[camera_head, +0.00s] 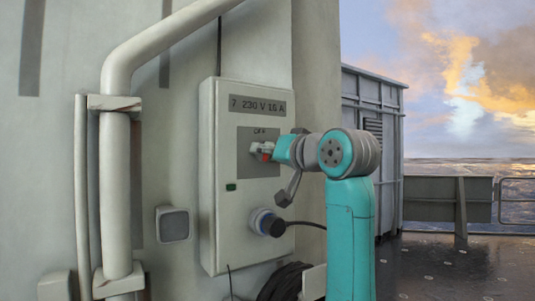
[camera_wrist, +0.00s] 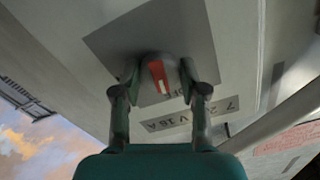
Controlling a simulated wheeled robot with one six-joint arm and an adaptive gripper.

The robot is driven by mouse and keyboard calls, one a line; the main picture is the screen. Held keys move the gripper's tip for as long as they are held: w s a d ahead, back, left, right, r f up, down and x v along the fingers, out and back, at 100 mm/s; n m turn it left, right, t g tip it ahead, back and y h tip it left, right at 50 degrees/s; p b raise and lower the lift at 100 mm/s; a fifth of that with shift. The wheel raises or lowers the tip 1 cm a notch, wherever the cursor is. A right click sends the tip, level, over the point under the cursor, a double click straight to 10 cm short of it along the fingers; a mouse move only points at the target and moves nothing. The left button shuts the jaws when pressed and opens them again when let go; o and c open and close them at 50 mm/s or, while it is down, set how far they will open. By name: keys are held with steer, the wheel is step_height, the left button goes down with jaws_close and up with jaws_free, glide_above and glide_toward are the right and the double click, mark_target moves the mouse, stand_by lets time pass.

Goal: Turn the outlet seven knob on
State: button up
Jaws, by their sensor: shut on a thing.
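The outlet seven box (camera_head: 215,240) is a pale grey wall cabinet with a plate reading "7 230 V 16 A" (camera_head: 257,105). Its knob (camera_wrist: 157,75) is grey with a red pointer stripe, on a dark square panel (camera_head: 247,138) marked "OFF" at the top. In the wrist view the stripe runs nearly up and down, slightly tilted, its lower end toward the number plate. My gripper (camera_head: 262,151) is shut on the knob, one finger on each side of it (camera_wrist: 159,72). In the head view my fingers hide much of the knob.
A thick pipe (camera_head: 116,190) runs left of the box. Open deck (camera_head: 450,265) lies to the right.

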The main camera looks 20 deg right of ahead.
steer(key=shift+m, duration=7.8)
steer(key=o, duration=1.1)
steer(key=shift+o, duration=0.2)
steer(key=v, duration=1.2)
